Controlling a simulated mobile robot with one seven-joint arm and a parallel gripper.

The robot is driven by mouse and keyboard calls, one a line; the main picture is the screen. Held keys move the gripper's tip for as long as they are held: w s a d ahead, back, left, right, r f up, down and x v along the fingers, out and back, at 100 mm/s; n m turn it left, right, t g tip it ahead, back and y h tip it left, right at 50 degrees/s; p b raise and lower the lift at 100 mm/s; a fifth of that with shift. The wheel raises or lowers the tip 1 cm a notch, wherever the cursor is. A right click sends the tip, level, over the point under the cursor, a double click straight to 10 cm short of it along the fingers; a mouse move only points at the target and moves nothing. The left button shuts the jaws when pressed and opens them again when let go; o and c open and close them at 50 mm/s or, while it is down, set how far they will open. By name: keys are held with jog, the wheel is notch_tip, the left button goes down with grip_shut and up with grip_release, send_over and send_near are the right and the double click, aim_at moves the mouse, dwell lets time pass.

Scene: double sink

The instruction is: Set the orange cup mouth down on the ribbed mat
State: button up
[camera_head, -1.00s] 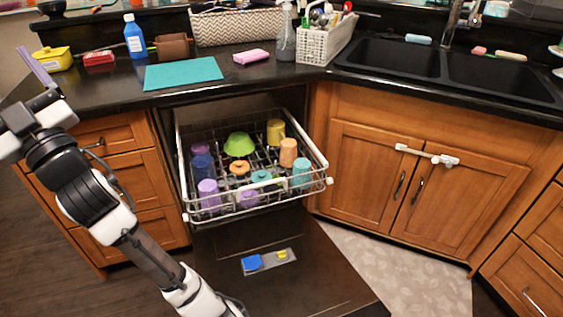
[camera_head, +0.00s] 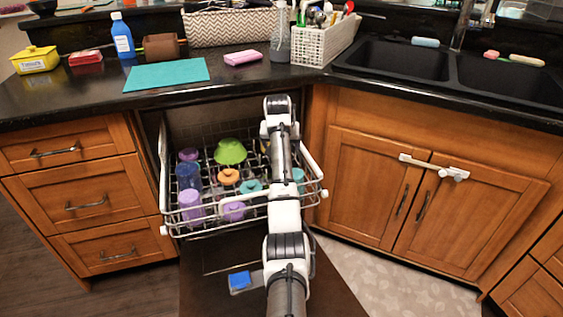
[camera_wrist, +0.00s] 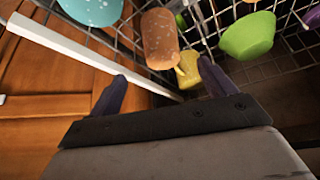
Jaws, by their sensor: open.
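The orange cup (camera_wrist: 160,40) shows in the wrist view, tall and lightly speckled, in the wire dish rack. It lies beyond my open fingertips, roughly in line with the gap between them and not touching them. My gripper (camera_wrist: 161,88) is open and empty, with its two dark fingers spread. In the head view my arm reaches over the rack's right side and hides the orange cup. A flat teal mat (camera_head: 166,74) lies bare on the counter at the left; its ribs are too fine to make out.
The pulled-out dishwasher rack (camera_head: 170,205) has a white rim, which passes near my left finger in the wrist view. A pink sponge (camera_head: 243,57) lies right of the mat.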

jog(key=x, duration=0.9)
jog(key=shift+w+a+b, duration=0.15)
jog(key=shift+w+b, duration=0.05)
jog(key=shift+b, duration=0.1)
jog(key=shift+b+x, duration=0.55)
jog(key=shift+x, duration=0.45)
jog(key=c, duration=1.1)
